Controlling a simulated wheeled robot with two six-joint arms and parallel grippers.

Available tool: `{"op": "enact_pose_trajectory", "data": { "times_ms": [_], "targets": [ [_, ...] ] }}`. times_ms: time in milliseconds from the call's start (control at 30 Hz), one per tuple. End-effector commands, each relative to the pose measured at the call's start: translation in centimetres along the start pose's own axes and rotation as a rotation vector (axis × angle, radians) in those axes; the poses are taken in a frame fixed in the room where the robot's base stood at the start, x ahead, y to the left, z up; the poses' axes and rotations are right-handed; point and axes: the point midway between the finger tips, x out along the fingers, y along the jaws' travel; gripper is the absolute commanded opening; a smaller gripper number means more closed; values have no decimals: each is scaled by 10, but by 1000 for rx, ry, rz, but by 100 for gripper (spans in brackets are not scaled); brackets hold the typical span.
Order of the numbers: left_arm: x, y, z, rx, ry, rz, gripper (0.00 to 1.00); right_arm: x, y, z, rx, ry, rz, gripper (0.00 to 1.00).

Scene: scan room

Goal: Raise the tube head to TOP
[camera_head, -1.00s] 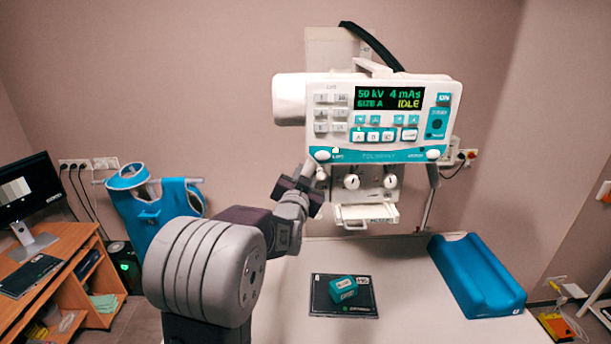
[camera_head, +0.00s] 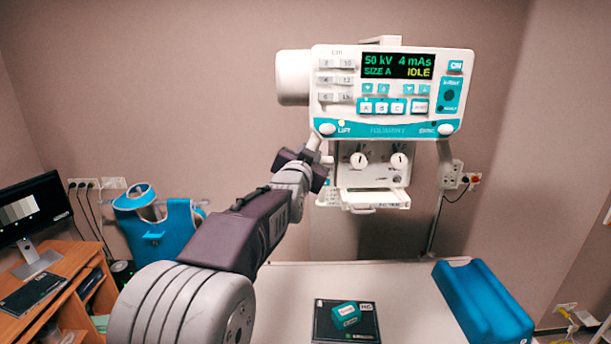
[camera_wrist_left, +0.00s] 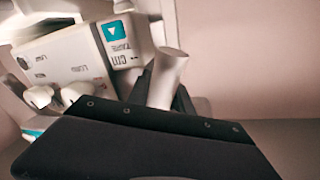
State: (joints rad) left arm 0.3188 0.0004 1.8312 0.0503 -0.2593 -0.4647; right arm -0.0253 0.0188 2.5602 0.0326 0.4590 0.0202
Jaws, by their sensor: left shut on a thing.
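The white tube head (camera_head: 388,92) with its teal-trimmed control panel hangs over the table; its display (camera_head: 398,66) reads 50 kV, 4 mAs, SIZE A, IDLE. My left gripper (camera_head: 312,164) is at the lower left corner of the tube head, shut on a pale handle (camera_head: 315,143) just below the LIFT label. In the left wrist view the handle (camera_wrist_left: 168,75) is a light cylinder standing between the dark fingers of my left gripper (camera_wrist_left: 160,97), beside the white housing. The fingers hide the handle's lower part. My right gripper is not in view.
The white table (camera_head: 410,290) carries a dark plate (camera_head: 325,332) with a teal block (camera_head: 346,314) and a blue padded support (camera_head: 482,303). A blue apron (camera_head: 160,232) hangs at left near a desk with a monitor (camera_head: 33,208). Bare wall lies above the tube head.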

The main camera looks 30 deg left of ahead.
Motion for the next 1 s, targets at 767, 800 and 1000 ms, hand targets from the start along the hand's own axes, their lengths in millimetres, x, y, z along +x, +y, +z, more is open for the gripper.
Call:
{"op": "enact_pose_trajectory", "data": {
  "times_ms": [767,800,1000],
  "targets": [
    [0,-26,-55,0,-1,-3,0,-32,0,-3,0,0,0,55],
    [0,-26,-55,0,-2,-3,0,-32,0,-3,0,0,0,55],
    [0,-26,-55,0,-1,-3,35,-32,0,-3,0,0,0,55]
  ]
}}
